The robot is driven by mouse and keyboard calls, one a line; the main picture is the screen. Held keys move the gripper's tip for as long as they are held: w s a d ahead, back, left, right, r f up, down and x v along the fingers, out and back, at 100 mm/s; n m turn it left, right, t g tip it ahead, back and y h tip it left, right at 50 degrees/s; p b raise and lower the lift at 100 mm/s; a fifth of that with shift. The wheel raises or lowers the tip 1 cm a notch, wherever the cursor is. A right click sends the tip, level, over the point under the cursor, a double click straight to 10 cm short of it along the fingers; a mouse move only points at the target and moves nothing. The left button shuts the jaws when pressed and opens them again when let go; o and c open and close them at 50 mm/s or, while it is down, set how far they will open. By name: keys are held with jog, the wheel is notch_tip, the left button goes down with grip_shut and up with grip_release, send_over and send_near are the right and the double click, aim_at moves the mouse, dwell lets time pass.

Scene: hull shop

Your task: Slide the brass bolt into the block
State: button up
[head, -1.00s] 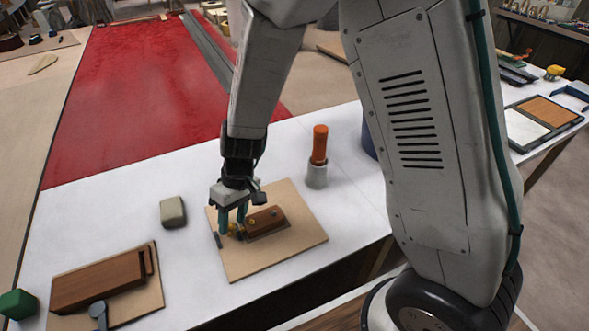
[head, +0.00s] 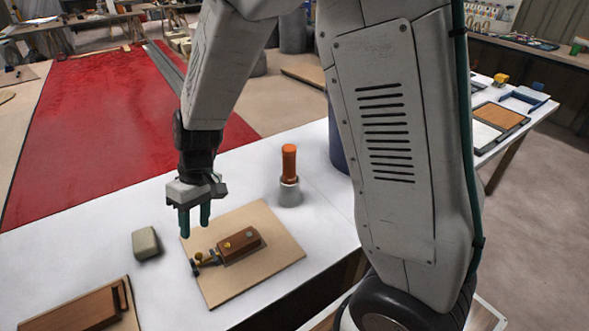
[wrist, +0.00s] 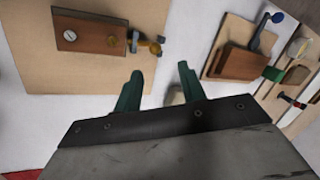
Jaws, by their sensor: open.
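The brown wooden block (head: 241,245) is fixed on a tan board (head: 262,272). The brass bolt (head: 200,260) is at the block's left end, with a dark piece beside it. In the wrist view the block (wrist: 90,32) lies at upper left, with the bolt's rounded brass end (wrist: 155,47) off its right end. How far the bolt sits inside the block I cannot tell. My gripper (head: 195,232) is open and empty, fingers pointing down, above the board's left edge and apart from the bolt. Its green fingers (wrist: 158,85) are spread in the wrist view.
A grey-beige rounded block (head: 146,243) lies left of the board. An orange-handled tool (head: 289,165) stands in a grey holder behind it. Another board with a brown wooden piece (head: 85,312) is at lower left. White table is clear between them.

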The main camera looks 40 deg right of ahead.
jog(key=s+d+r+m+t+h, duration=0.2)
jog(key=s+d+r+m, duration=0.1)
jog(key=s+d+r, duration=1.2)
jog(key=shift+s+r+m+h, duration=0.35)
jog(key=shift+s+r, duration=0.35)
jog(key=shift+r, duration=0.8)
jog(key=n+g+y, duration=0.2)
jog(key=n+y, duration=0.1)
jog(key=n, duration=0.1)
send_near(199, 253)
jog(key=f, duration=0.2)
jog(key=x, duration=0.6)
jog(key=shift+s+a+f, duration=0.1)
jog(key=shift+a+f, duration=0.15)
jog(key=shift+a, duration=0.15)
